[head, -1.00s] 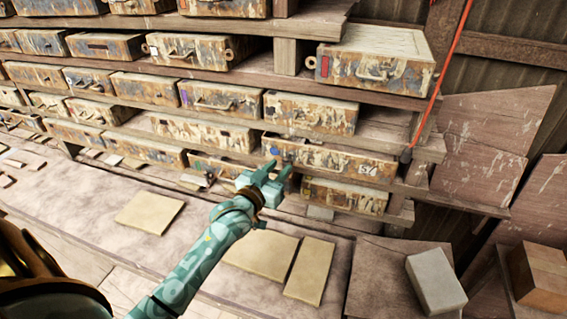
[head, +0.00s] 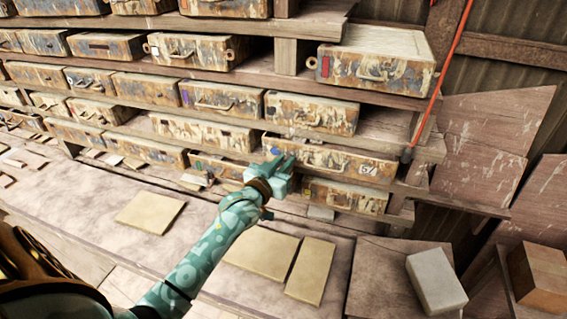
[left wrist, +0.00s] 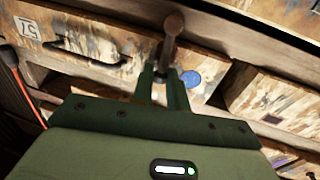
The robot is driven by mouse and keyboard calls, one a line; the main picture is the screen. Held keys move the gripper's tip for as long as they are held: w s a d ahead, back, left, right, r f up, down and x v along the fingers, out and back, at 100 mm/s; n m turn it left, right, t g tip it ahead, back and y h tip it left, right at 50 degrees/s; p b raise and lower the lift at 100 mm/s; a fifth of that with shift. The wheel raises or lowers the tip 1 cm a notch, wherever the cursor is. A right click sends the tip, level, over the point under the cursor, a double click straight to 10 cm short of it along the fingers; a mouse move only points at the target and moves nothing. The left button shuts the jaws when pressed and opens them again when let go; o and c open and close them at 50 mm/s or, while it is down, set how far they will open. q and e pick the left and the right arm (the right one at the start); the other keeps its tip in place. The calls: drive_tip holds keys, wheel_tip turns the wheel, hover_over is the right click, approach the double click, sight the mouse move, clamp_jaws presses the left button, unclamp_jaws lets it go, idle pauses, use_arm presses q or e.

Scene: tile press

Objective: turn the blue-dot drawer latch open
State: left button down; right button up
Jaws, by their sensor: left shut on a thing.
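The blue-dot drawer (head: 325,155) has a worn, paint-smeared front and sits on a lower shelf of the rack. In the left wrist view its front (left wrist: 110,65) shows a dark handle and a number label. The blue dot (left wrist: 190,78) is just right of the gripper fingers there. My left gripper (head: 282,162) is at the drawer's left end; in the wrist view its fingers (left wrist: 164,75) are shut on the latch (left wrist: 172,25), a brown lever with a rounded end. The latch's lower part is hidden between the fingers. My right gripper is out of view.
Several similar drawers fill the shelves around; one (head: 345,193) lies just below. Flat tan tiles (head: 310,270) lie on the bench under the rack. A red cord (head: 440,80) hangs at the right. A pale block (head: 436,280) stands at the lower right.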

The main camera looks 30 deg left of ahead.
sight(277, 156)
use_arm(q)
drive_tip(key=shift+a, duration=0.1)
drive_tip(key=a+n, duration=0.1)
drive_tip(key=n, duration=0.2)
drive_tip(key=a+f+n+t+p, duration=0.1)
drive_tip(key=n, duration=0.2)
drive_tip(key=a+f+n+y, duration=0.1)
drive_tip(key=n, duration=0.2)
drive_tip(key=shift+s+a+t+p, duration=0.2)
drive_tip(key=shift+s+t+p, duration=0.1)
drive_tip(key=shift+s+p, duration=0.1)
drive_tip(key=shift+s+a+f+n+y+b, duration=0.1)
drive_tip(key=shift+a+f+n+y+b, duration=0.35)
drive_tip(key=shift+n, duration=1.4)
drive_tip(key=shift+s+a+f+n+y+b, duration=0.1)
drive_tip(key=shift+f+n+y+b, duration=0.6)
drive_tip(key=shift+n, duration=1.2)
drive_tip(key=shift+a+f+n+y+b, duration=0.2)
drive_tip(key=shift+f+n+y, duration=0.5)
drive_tip(key=shift+n, duration=1.15)
drive_tip(key=shift+f+h, duration=0.2)
drive_tip(key=shift+h, duration=0.05)
drive_tip(key=c, duration=1.5)
unclamp_jaws()
drive_tip(key=shift+c, duration=0.2)
